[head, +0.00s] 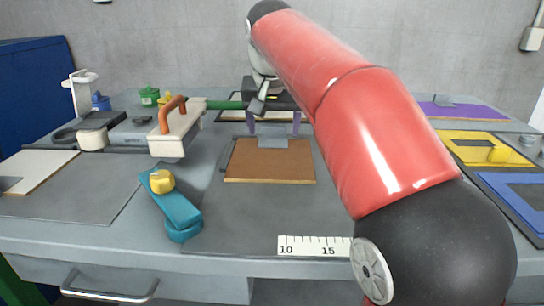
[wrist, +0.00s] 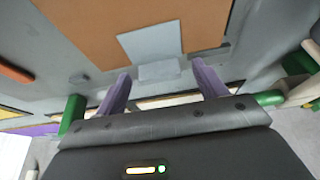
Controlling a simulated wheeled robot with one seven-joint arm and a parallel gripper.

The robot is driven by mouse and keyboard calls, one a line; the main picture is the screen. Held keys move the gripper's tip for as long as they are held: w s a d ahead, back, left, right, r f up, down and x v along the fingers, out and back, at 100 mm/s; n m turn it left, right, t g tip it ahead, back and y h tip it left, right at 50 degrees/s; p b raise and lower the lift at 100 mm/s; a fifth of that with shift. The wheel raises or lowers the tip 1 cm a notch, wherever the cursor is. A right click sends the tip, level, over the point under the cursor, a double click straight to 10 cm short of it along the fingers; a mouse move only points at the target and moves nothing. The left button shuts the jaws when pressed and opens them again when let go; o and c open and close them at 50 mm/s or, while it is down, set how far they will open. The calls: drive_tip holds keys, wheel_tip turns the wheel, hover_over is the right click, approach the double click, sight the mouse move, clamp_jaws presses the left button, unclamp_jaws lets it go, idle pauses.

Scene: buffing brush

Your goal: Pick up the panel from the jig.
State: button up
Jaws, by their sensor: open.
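The brown panel (head: 268,168) lies flat on a dark grey mat in the middle of the bench. A grey plate (head: 272,143) with a small raised block lies at its far edge. In the wrist view the panel (wrist: 90,35) fills the upper left, with the grey plate (wrist: 150,42) and block (wrist: 158,71) below. My gripper (head: 273,130) is open, its two purple fingers apart at the panel's far side. In the wrist view my gripper (wrist: 160,70) has its fingertips either side of the block. Contact cannot be told.
A teal clamp with a yellow knob (head: 162,182) stands left of the panel. A white block with an orange handle (head: 178,128) is at the back left. Yellow (head: 480,148) and blue (head: 500,187) frames lie right. My red arm hides the bench's right middle.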

drive_tip(key=shift+c, duration=0.3)
drive_tip(key=c, duration=1)
drive_tip(key=shift+c, duration=0.2)
